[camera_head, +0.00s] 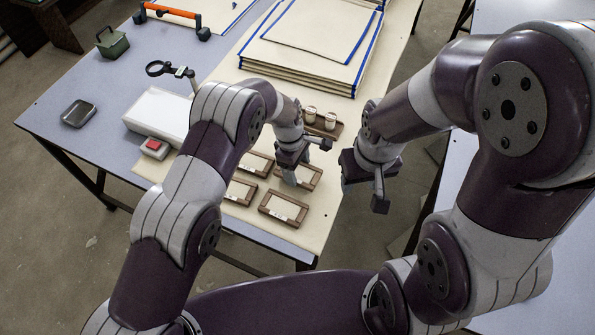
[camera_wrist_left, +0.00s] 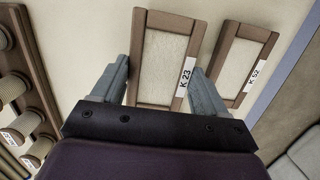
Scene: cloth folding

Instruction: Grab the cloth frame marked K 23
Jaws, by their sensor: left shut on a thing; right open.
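The cloth frame marked K 23 (camera_wrist_left: 163,62) is a brown rim around pale cloth, with a white label. In the left wrist view it lies between the fingers of my left gripper (camera_wrist_left: 160,70), which is shut on its long sides. In the head view this frame (camera_head: 312,178) is partly hidden by my left gripper (camera_head: 289,180), which points down at it. It appears to lie on the cream mat (camera_head: 330,200). My right gripper (camera_head: 347,184) is open and empty, over the right edge of the table, apart from the frames.
The frame marked K 52 (camera_wrist_left: 240,58) lies beside K 23. Two more frames (camera_head: 241,191) (camera_head: 257,163) lie to the left. A holder with spools (camera_wrist_left: 15,90) stands on the other side. Stacked cloth boards (camera_head: 310,50), a magnifier (camera_head: 158,69) and a red button (camera_head: 153,144) are further away.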

